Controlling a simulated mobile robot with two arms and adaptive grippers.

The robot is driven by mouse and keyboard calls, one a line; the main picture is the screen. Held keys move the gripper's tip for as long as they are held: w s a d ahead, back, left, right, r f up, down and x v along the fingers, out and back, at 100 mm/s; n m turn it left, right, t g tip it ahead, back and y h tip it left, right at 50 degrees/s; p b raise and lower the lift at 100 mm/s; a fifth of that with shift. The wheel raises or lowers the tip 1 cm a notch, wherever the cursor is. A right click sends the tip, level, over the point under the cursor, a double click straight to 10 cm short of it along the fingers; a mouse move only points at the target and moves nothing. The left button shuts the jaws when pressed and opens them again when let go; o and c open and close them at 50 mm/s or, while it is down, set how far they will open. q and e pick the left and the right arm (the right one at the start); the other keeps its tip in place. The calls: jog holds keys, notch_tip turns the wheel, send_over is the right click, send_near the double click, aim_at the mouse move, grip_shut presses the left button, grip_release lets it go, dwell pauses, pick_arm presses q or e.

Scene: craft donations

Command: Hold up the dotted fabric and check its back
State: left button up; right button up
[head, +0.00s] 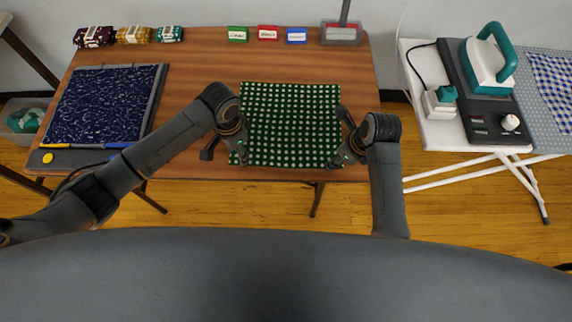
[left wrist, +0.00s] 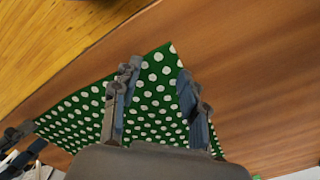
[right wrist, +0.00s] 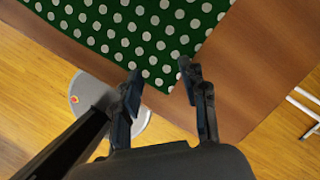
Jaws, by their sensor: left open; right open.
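The dotted fabric (head: 290,120), green with white dots, lies flat on the wooden table, its near edge close to the table's front edge. My left gripper (head: 240,158) is open at the fabric's near left corner. In the left wrist view the fabric (left wrist: 155,95) shows between and beside the open fingers (left wrist: 155,80). My right gripper (head: 342,160) is open at the near right corner. In the right wrist view the fabric's corner (right wrist: 160,80) lies just ahead of and between the open fingertips (right wrist: 160,80). The fabric's back is hidden.
A dark blue patterned board (head: 105,105) lies at the table's left. Folded fabric bundles (head: 134,35) and three small labelled boxes (head: 267,33) line the back edge, beside a stand base (head: 341,35). An ironing board with an iron (head: 488,60) stands at right.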

pick_arm(q)
jog(key=shift+f, duration=0.2)
pick_arm(e)
jog(key=shift+f, duration=0.2)
pick_arm(q)
jog(key=shift+r, duration=0.1)
jog(key=shift+c, duration=1)
pick_arm(e)
jog(key=shift+c, duration=1)
pick_arm(q)
grip_shut()
pick_arm(e)
grip_shut()
pick_arm(q)
jog(key=shift+s, duration=0.1)
jog(key=shift+f, duration=0.2)
pick_arm(e)
jog(key=shift+s+f, duration=0.1)
pick_arm(q)
jog(key=shift+r, duration=0.2)
